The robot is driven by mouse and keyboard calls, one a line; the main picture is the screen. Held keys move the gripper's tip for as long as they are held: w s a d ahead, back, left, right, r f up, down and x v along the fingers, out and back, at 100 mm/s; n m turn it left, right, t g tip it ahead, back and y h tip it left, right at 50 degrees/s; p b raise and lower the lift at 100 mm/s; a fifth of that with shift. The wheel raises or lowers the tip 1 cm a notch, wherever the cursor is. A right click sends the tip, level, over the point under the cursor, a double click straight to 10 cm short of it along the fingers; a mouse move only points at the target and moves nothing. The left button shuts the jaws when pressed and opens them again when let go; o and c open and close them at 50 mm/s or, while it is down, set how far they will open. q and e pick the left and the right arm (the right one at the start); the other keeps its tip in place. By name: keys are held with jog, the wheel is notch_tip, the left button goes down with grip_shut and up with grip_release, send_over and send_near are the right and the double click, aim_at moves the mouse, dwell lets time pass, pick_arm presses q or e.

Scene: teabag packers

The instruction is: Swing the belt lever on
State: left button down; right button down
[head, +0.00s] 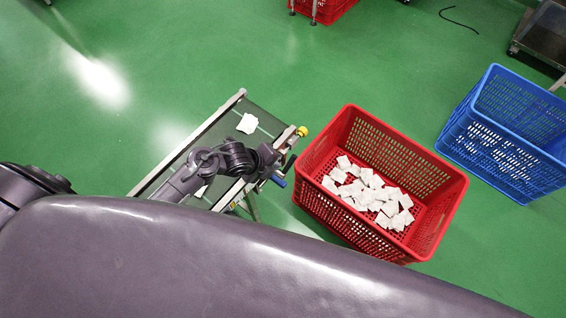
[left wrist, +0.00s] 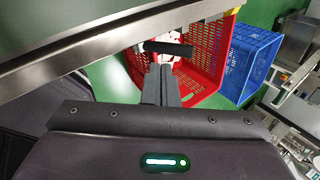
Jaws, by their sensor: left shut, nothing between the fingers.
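The conveyor's belt (head: 227,130) runs between metal rails, with a white packet (head: 247,123) lying on it. A short lever with a blue grip (head: 278,181) sticks out at the belt's near right end, beside the red crate. My left gripper (head: 277,160) is over this end of the belt, close to the lever; whether they touch is unclear. In the left wrist view its fingers (left wrist: 160,86) are shut and empty, just below a dark bar (left wrist: 168,48). I cannot tell whether that bar is the lever. My right gripper is not in view.
A red crate (head: 437,235) holding many white packets stands right of the belt's end. A blue crate (head: 483,150) stands further right. A yellow knob (head: 302,131) sits on the conveyor's corner. Green floor (head: 180,60) is open behind.

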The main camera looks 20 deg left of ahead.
aim_at(288, 164)
pick_arm(q)
jog(key=w+d+f, duration=0.2)
jog(key=w+f, duration=0.1)
jog(key=shift+f, duration=0.2)
jog(key=shift+w, duration=0.1)
dwell(0.3)
jog(key=shift+w+r+p, duration=0.1)
jog(key=shift+p, duration=0.2)
jog(key=shift+g, duration=0.3)
